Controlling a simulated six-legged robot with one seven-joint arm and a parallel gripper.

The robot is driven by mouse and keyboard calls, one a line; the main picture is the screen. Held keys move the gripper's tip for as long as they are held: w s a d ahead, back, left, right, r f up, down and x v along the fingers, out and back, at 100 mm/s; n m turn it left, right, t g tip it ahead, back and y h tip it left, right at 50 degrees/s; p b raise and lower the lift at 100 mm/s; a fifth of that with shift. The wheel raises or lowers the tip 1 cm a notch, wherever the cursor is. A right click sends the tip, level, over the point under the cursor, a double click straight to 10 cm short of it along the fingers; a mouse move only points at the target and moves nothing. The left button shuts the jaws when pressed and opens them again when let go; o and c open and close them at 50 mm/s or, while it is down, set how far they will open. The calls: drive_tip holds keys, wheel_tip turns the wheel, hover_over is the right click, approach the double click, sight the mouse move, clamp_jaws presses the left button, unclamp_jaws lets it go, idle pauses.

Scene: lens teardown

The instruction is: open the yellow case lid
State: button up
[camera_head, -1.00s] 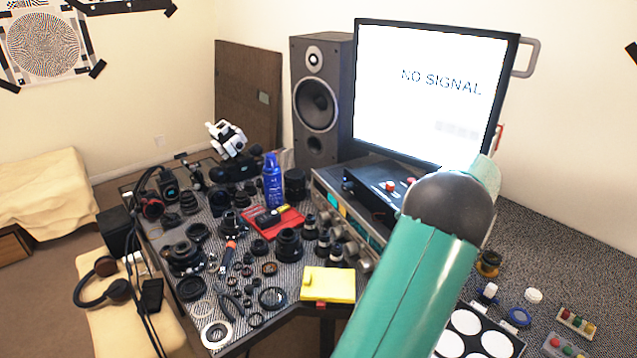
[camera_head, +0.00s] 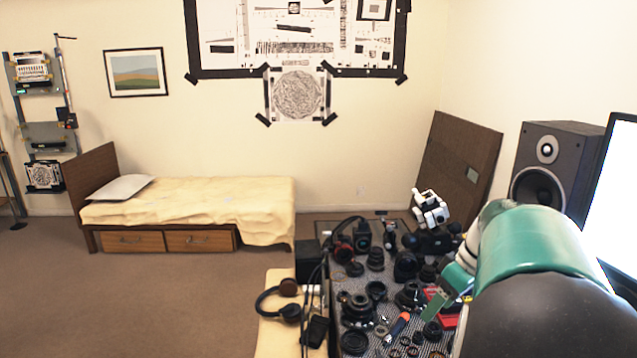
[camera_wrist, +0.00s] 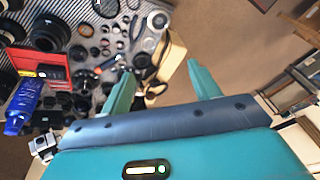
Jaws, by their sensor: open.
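The yellow case does not show in either current view, so its lid cannot be seen now. My gripper (camera_wrist: 160,82) is open, with its two green fingers wide apart and nothing between them in the wrist view. The fingers point toward the cream bench beside the workbench. In the head view my green arm covers the lower right, including much of the workbench.
The workbench (camera_wrist: 85,14) is crowded with lens parts. A red case (camera_wrist: 20,58) and a blue bottle (camera_wrist: 24,103) lie at left in the wrist view. Headphones (camera_head: 289,311) rest on the cream bench (camera_head: 273,335). Open carpet (camera_head: 150,300) lies left of it.

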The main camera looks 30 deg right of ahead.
drive_tip(key=w+a+r+h, duration=0.1)
drive_tip(key=w+a, duration=0.1)
drive_tip(key=a, duration=0.8)
drive_tip(key=w+a+r+h, duration=0.1)
drive_tip(key=a, duration=0.9)
drive_tip(key=s+a+f+m+t, duration=0.1)
drive_tip(key=s+a, duration=0.1)
drive_tip(key=a, duration=0.5)
drive_tip(key=s+a+f+t, duration=0.1)
drive_tip(key=s+a, duration=0.2)
drive_tip(key=a, duration=0.3)
drive_tip(key=shift+a+m+h, duration=0.3)
drive_tip(key=shift+a+m, duration=0.05)
drive_tip(key=shift+m, duration=0.05)
drive_tip(key=shift+f, duration=0.1)
